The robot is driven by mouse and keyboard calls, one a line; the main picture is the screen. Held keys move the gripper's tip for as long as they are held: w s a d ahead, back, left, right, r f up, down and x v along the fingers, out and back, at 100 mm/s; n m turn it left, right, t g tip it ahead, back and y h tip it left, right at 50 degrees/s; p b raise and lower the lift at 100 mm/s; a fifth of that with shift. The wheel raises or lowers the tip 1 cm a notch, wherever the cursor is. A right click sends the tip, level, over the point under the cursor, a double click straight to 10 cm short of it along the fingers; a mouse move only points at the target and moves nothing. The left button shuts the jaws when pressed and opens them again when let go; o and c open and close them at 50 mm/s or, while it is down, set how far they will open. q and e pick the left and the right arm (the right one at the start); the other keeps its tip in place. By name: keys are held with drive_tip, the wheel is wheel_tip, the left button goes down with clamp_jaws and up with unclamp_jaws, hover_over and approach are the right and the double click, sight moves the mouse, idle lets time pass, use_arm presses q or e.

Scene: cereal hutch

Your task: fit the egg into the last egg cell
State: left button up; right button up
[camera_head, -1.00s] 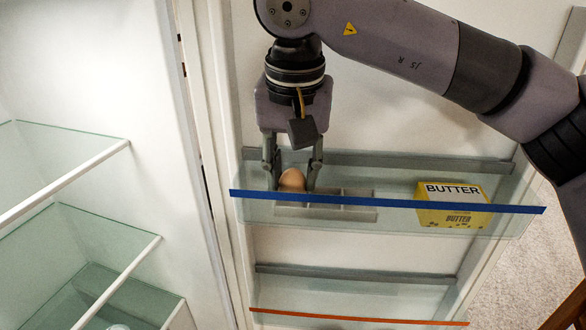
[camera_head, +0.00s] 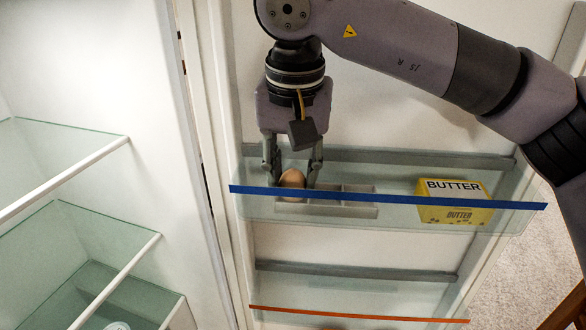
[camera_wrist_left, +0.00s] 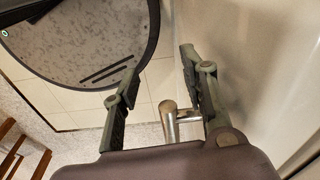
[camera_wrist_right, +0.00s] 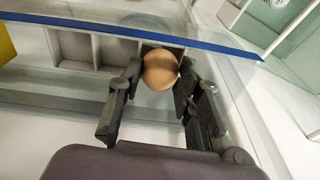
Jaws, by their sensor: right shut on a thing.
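The brown egg (camera_head: 292,180) is between the fingers of my right gripper (camera_head: 292,178), which is shut on it. In the right wrist view the egg (camera_wrist_right: 160,69) sits between the fingertips, at the end cell of the grey egg rack (camera_wrist_right: 91,68). I cannot tell whether it rests on the cell floor. The rack's other two visible cells look empty. In the head view the rack (camera_head: 345,211) stands in the upper door shelf behind the blue strip. My left gripper (camera_wrist_left: 160,68) is open, fingers apart, with a metal bar (camera_wrist_left: 169,122) showing between them; it is out of the head view.
A yellow butter box (camera_head: 453,203) stands in the same shelf at the right. The blue-edged shelf front (camera_head: 420,204) runs before the rack. A lower door shelf has an orange edge (camera_head: 350,318). Glass fridge shelves (camera_head: 60,150) are at the left.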

drive_tip(key=o, duration=0.9)
drive_tip(key=shift+c, duration=0.2)
drive_tip(key=shift+r, duration=0.1)
wheel_tip(320, 180, up, 12)
drive_tip(key=s, duration=0.2)
drive_tip(key=shift+s+f, duration=0.1)
drive_tip(key=shift+f, duration=0.15)
idle(0.4)
